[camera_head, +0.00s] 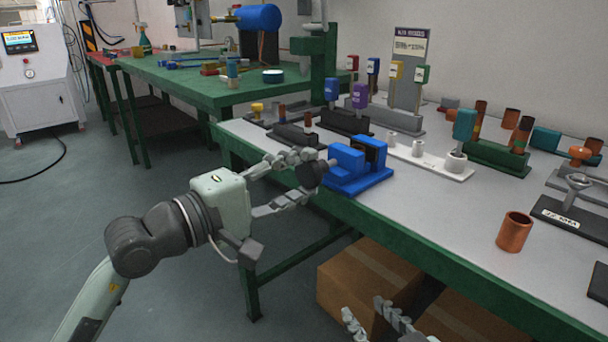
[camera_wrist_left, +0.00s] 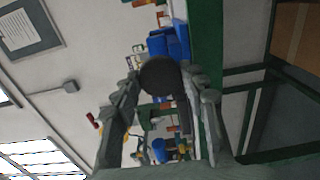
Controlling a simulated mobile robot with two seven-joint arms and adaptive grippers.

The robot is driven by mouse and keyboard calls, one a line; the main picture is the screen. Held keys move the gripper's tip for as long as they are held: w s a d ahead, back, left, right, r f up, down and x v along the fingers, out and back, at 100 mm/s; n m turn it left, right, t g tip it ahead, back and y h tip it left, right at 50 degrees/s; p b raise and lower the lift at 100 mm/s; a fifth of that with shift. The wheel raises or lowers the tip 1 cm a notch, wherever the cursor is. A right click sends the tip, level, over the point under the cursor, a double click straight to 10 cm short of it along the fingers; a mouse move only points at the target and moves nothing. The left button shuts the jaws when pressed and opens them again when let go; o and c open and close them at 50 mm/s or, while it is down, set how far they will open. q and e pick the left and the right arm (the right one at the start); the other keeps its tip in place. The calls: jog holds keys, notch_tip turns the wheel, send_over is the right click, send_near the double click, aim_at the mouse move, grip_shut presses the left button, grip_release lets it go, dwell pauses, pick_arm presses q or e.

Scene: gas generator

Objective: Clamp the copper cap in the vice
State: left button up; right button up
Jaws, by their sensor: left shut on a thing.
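The blue vice (camera_head: 343,160) stands at the near left edge of the grey-topped table. My left gripper (camera_head: 310,174) is shut on the vice's dark round handle (camera_head: 309,174), at the vice's left end. In the left wrist view the handle is a dark disc (camera_wrist_left: 160,76) between my fingers, with the blue vice (camera_wrist_left: 172,42) behind it. A copper cap (camera_head: 514,234), a hollow open-topped cylinder, stands upright on the bare tabletop, apart from the vice. My right gripper (camera_head: 366,309) is at the bottom edge, its fingers apart and empty; part of it is cut off.
Behind the vice stand holders with coloured locks (camera_head: 360,96), a white stand (camera_head: 430,158) and a green rack (camera_head: 495,155) with copper pieces. A black stand (camera_head: 570,218) is beyond the cap. Cardboard boxes (camera_head: 366,282) sit under the table. The tabletop between vice and cap is clear.

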pick_arm(q)
jog(key=shift+m+b, duration=1.4)
jog(key=shift+b, duration=0.55)
jog(key=shift+m+b, duration=1.4)
jog(key=shift+b, duration=0.75)
jog(key=o, duration=1.2)
